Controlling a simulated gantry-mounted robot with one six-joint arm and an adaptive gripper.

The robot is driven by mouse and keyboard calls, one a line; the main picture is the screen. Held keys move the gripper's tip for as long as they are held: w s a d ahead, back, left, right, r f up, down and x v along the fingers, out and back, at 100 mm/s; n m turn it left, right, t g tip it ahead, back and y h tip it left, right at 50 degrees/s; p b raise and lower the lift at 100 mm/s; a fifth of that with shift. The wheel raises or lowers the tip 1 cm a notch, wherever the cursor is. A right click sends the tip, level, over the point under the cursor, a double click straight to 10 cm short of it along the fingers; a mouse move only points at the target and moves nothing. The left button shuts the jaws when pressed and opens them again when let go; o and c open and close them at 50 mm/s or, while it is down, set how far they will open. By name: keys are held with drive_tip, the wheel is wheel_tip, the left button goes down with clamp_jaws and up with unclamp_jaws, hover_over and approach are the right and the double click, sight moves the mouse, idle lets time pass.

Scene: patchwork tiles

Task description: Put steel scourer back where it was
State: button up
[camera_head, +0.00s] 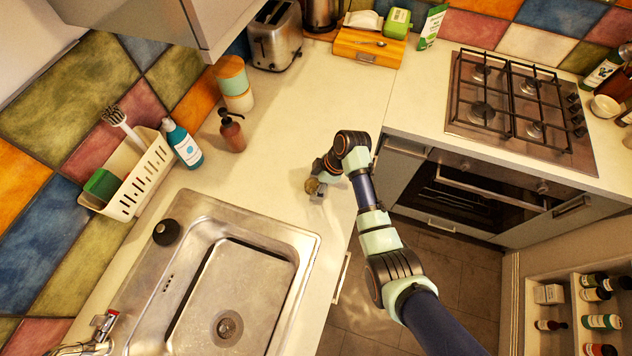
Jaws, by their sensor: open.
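The steel scourer (311,186) looks like a small brownish ball. My arm reaches in from the lower right and partly hides the gripper.
A white slotted caddy (148,181) with a brush and green sponge stands behind the steel sink (302,240). A blue bottle (186,147) and brown soap dispenser (232,134) stand nearby. Counter behind my gripper is clear. The gas hob (560,160) is right.

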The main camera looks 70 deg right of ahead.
drive_tip(key=p+v, duration=0.1)
drive_tip(key=v, duration=1.1)
drive_tip(key=shift+r+p, duration=0.2)
drive_tip(key=shift+p, duration=0.15)
drive_tip(key=w+a+r+m+t+h, duration=0.15)
drive_tip(key=w+a+r, duration=0.25)
drive_tip(key=w+a, duration=0.55)
drive_tip(key=w+a+r+t+h, duration=0.1)
drive_tip(key=w+a+r+t, duration=0.15)
drive_tip(key=w+a, duration=0.75)
drive_tip(key=s+a+r+t, duration=0.1)
drive_tip(key=a+r, duration=0.3)
drive_tip(key=a, duration=0.3)
drive_tip(key=s+a+r+m+t, duration=0.1)
drive_tip(key=a+r, duration=0.3)
drive_tip(key=a, duration=0.4)
drive_tip(key=s+a+r+m+t+y, duration=0.1)
drive_tip(key=s+a+r+t, duration=0.1)
drive_tip(key=a, duration=0.5)
wheel_tip(320, 180, up, 2)
drive_tip(key=shift+s+a+r, duration=0.15)
drive_tip(key=shift+s+r, duration=0.1)
drive_tip(key=shift+s, duration=0.5)
